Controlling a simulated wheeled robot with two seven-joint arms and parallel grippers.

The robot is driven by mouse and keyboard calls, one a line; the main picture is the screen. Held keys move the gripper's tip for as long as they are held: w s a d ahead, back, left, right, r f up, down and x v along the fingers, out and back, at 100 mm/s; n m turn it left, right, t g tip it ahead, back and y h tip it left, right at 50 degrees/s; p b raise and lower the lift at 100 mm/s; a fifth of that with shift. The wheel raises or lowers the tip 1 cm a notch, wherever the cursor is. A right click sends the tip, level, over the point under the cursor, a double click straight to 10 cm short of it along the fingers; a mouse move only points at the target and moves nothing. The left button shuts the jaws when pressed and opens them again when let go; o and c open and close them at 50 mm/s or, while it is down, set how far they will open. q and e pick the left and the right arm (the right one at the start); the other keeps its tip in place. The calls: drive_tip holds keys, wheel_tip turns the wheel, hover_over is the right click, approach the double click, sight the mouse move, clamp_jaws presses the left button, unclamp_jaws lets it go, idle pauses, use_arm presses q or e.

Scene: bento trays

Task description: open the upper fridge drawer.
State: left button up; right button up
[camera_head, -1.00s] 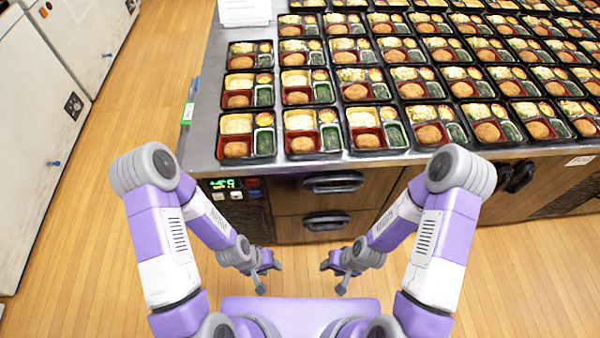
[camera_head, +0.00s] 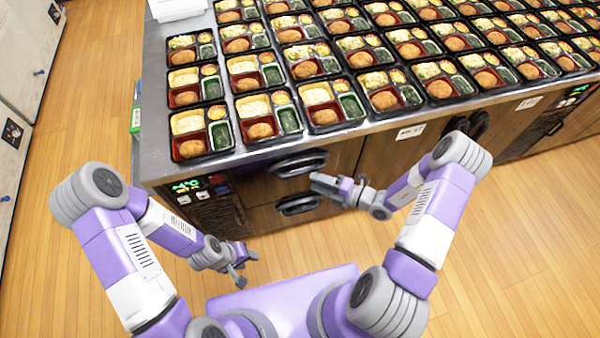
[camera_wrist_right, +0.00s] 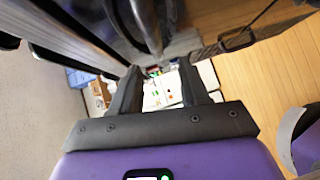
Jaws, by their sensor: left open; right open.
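The fridge under the counter has an upper drawer (camera_head: 254,188) with a dark handle (camera_head: 300,164). A lower drawer handle (camera_head: 300,205) sits beneath it. The upper drawer looks closed. My right gripper (camera_head: 318,183) is open and empty, its fingers pointing left at the drawer fronts, just below and beside the upper handle. I cannot tell whether it touches the handle. In the right wrist view the open fingers (camera_wrist_right: 158,75) have a dark, curved handle-like part just beyond them. My left gripper (camera_head: 242,264) is open and empty, low in front of the fridge, apart from the handles.
The steel counter (camera_head: 160,120) above the drawers carries many bento trays (camera_head: 202,134). A control panel (camera_head: 192,190) with a green display is left of the drawers. Wooden floor (camera_head: 100,90) is free to the left. White cabinets (camera_head: 25,60) stand at the far left.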

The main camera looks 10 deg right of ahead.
sight(300, 171)
drive_tip(key=shift+m, duration=0.3)
drive_tip(key=x, duration=0.2)
drive_tip(key=b+x, duration=0.1)
drive_tip(key=x, duration=0.4)
drive_tip(key=shift+w+d+r+b, duration=0.15)
drive_tip(key=shift+w+b, duration=0.15)
drive_tip(key=shift+w, duration=0.25)
clamp_jaws()
